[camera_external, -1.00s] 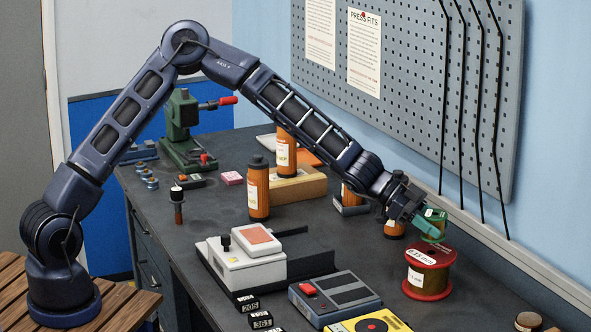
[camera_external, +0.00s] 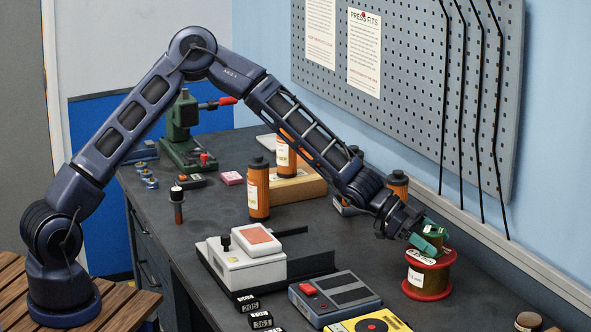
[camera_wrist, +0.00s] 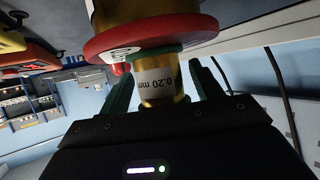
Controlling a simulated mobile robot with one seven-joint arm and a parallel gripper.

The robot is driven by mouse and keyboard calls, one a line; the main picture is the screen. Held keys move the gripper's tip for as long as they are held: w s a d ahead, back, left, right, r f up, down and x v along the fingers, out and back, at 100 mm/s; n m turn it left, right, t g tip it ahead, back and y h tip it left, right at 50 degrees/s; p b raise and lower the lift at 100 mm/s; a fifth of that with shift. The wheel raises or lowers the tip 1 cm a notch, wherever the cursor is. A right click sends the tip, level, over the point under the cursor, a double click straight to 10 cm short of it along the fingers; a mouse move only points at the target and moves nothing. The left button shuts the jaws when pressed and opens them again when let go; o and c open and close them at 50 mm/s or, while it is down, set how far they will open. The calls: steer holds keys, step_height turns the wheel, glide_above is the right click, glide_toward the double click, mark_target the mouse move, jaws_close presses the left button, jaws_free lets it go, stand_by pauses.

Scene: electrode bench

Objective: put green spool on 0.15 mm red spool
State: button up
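The green spool (camera_external: 439,238) has copper-coloured wire and shows in the wrist view with a 0.20 mm label (camera_wrist: 160,82). The red spool (camera_external: 428,292), with wound wire and a white label on top, stands upright on the bench. The green spool is right over the red spool's top flange, which also fills the top of the wrist view (camera_wrist: 195,30). I cannot tell whether the two touch.
A grey box with a red button (camera_external: 345,295) and a yellow device (camera_external: 368,323) lie left of the red spool. A white scale-like device (camera_external: 245,262) and orange bottles (camera_external: 259,190) stand further left. The pegboard wall (camera_external: 420,90) is behind. A brown-topped jar (camera_external: 529,321) is front right.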

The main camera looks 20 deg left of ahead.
steer(key=shift+r, duration=0.15)
steer(key=v, duration=1.2)
